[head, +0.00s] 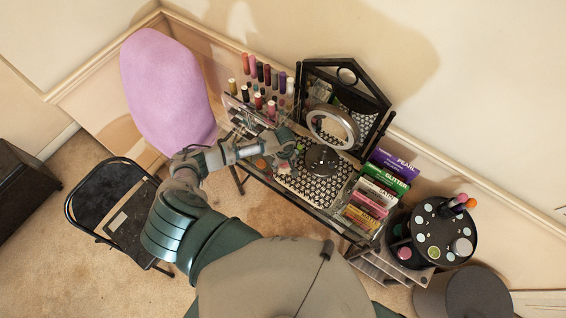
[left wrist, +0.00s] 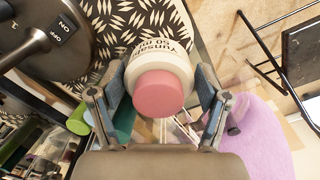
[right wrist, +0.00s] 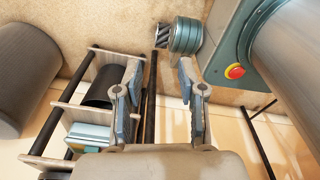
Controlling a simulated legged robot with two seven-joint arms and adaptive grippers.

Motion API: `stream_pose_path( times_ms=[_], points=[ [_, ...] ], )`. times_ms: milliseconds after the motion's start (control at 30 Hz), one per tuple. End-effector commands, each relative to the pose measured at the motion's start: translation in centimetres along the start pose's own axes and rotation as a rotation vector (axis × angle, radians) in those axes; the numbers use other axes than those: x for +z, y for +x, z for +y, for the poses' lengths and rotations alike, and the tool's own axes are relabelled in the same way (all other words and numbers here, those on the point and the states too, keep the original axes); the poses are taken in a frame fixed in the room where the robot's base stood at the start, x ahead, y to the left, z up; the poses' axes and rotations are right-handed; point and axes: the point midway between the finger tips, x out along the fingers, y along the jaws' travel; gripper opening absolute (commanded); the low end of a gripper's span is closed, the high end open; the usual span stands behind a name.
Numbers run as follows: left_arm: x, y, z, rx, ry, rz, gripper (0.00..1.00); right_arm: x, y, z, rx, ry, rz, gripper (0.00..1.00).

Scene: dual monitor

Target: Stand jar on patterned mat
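The jar (left wrist: 158,68), white with dark lettering and a pink lid, sits between the fingers of my left gripper (left wrist: 160,80) in the left wrist view. The fingers press its two sides, with the lid toward the camera. In the head view my left gripper (head: 283,150) is over the left part of the vanity table, and a bit of pink shows below it. The patterned mat (head: 315,186), black and white, lies right of that gripper under a round mirror's base. Whether the jar touches the mat cannot be told. My right gripper (right wrist: 160,85) is open and empty, away from the table.
The ring mirror (head: 333,127) stands on the mat. A lipstick rack (head: 265,95) is behind my left gripper; upright palettes (head: 380,185) line the right side. A black round organizer (head: 432,235) stands further right. A folding chair (head: 110,205) is at left.

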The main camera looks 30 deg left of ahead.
Motion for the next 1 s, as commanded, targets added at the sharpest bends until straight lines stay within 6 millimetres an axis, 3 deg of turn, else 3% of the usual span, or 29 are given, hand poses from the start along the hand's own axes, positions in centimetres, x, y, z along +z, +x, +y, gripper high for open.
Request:
stream_pose_path(
  times_ms=[467,567,833,1000],
  points=[
    [-0.2,-0.5,-0.3,0.002,0.000,-0.001,0.94,0.3,0.1,1.6,0.018,-0.001,-0.003,0.40],
    [-0.2,-2.1,-0.2,0.004,0.000,-0.002,0.94,0.2,0.1,1.4,0.016,0.000,-0.002,0.40],
    [-0.1,-8.4,0.0,0.004,0.001,0.000,0.94,-0.1,0.0,-0.2,-0.002,0.004,0.002,0.40],
    [-0.1,-11.5,-0.1,0.003,-0.001,0.000,0.94,-0.1,0.0,0.0,0.000,0.002,0.001,0.40]
  ],
)
